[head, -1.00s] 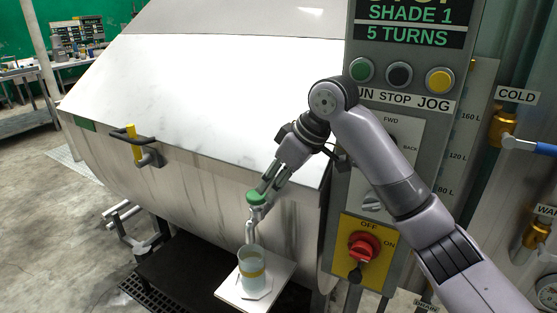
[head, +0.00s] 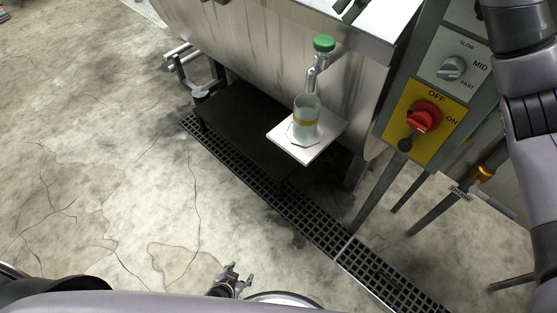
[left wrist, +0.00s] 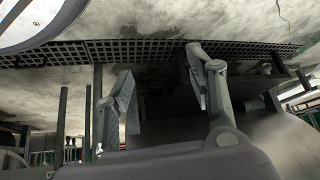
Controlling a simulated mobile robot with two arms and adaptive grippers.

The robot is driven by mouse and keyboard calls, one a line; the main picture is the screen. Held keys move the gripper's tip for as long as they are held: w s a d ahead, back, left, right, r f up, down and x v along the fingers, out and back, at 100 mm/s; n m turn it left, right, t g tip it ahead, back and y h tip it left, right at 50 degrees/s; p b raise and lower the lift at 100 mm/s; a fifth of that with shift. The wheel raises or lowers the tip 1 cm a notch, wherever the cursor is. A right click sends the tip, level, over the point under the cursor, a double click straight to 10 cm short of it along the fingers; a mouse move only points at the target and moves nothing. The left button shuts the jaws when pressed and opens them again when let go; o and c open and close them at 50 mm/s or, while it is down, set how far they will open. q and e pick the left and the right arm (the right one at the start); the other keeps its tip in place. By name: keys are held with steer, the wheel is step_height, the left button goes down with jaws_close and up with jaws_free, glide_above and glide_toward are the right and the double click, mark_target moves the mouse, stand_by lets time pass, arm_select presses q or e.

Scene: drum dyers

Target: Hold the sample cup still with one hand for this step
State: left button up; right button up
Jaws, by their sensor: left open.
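My left gripper (head: 238,272) is open and empty at the bottom of the head view, far from the cup. Its spread fingers also show in the left wrist view (left wrist: 160,75), with nothing between them; I cannot make out the cup there. Dark tips at the head view's top edge look like my right gripper (head: 348,10), mostly cut off.
A control post with a yellow panel (head: 395,128) and red switch (head: 424,117) stands right of the shelf. A low black platform (head: 240,125) lies left of it. A floor grate (head: 290,205) crosses between my left gripper and the shelf.

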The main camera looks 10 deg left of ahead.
mark_target(310, 107)
arm_select(q)
steer(key=o, duration=0.4)
steer(key=w+d+r+t+h, duration=0.1)
steer(key=w+d+r+t, duration=0.2)
steer(key=w+r, duration=0.7)
steer(key=shift+d+r+t, duration=0.4)
steer(key=shift+d+r, duration=0.45)
steer(key=shift+d, duration=0.25)
steer(key=shift+o, duration=0.7)
steer(key=w+d+r+t+h, duration=0.1)
steer(key=w+r, duration=0.3)
steer(key=r, duration=0.4)
steer(key=shift+d+r+t, duration=0.15)
steer(key=shift+d+t, duration=0.45)
steer(key=shift+d, duration=0.05)
steer(key=w+d+r+t+h, duration=0.1)
steer(key=w+d+r+t, duration=0.1)
steer(key=r, duration=0.9)
steer(key=w+d+r+t+h, duration=0.1)
steer(key=w+r+t, duration=0.2)
steer(key=r, duration=0.8)
steer(key=shift+m, duration=0.3)
steer(key=x, duration=1.6)
steer(key=shift+w+d+f, duration=0.25)
steer(key=shift+d+f, duration=0.1)
steer(key=shift+c, duration=0.3)
steer(key=c, duration=1.2)
